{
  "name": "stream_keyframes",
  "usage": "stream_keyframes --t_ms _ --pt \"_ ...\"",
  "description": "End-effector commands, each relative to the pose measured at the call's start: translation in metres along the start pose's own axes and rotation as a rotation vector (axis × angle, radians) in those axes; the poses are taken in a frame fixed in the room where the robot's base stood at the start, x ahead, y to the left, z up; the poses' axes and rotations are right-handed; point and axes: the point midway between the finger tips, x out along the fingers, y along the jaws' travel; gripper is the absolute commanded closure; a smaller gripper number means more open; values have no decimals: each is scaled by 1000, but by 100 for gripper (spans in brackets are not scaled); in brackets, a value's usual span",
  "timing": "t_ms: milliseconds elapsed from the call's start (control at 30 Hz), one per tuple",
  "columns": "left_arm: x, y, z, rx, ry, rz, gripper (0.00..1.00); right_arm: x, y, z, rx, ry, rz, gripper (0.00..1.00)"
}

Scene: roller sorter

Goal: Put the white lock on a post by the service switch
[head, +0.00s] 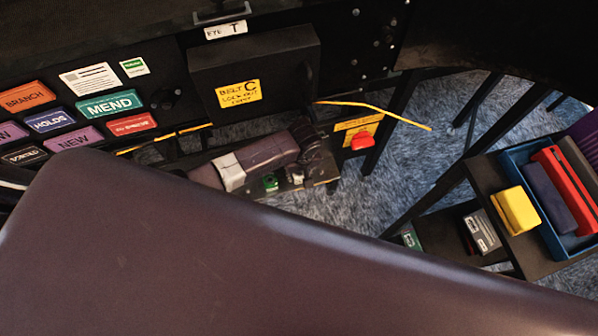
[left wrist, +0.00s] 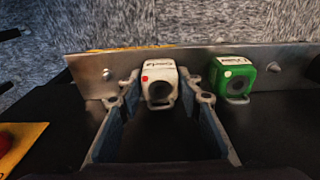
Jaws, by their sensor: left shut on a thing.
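The white lock (left wrist: 158,88) has a red dot and dark lettering. In the left wrist view it sits between the two fingers of my left gripper (left wrist: 160,98), which is shut on it. It is right in front of the metal plate; whether it is on a post is hidden. A bare post (left wrist: 106,75) shows to its left. The service switch, a red knob (head: 362,140) on a yellow plate, is right of the gripper in the head view. My right gripper is not in view.
A green lock (left wrist: 232,78) hangs on the metal plate (left wrist: 195,62), right of the white one, with another post (left wrist: 273,67) beyond. The Belt C lockout box (head: 255,75) is above. A blue tray (head: 520,170) and a yellow block (head: 515,210) are at right.

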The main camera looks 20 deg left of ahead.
Motion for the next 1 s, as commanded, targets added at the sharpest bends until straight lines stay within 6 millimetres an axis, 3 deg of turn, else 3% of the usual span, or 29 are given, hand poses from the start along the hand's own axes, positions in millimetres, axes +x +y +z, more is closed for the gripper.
stream_keyframes --t_ms 167,200,367,767,1000 --pt "0 0 0 0 0 1 95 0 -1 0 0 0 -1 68" --pt "0 0 0 0 0 0 63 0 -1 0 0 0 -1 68" --pt "0 0 0 0 0 0 47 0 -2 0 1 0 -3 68" --pt "-7 0 0 0 -1 0 47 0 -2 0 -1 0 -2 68" --pt "-46 1 0 0 0 5 47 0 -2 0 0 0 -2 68"
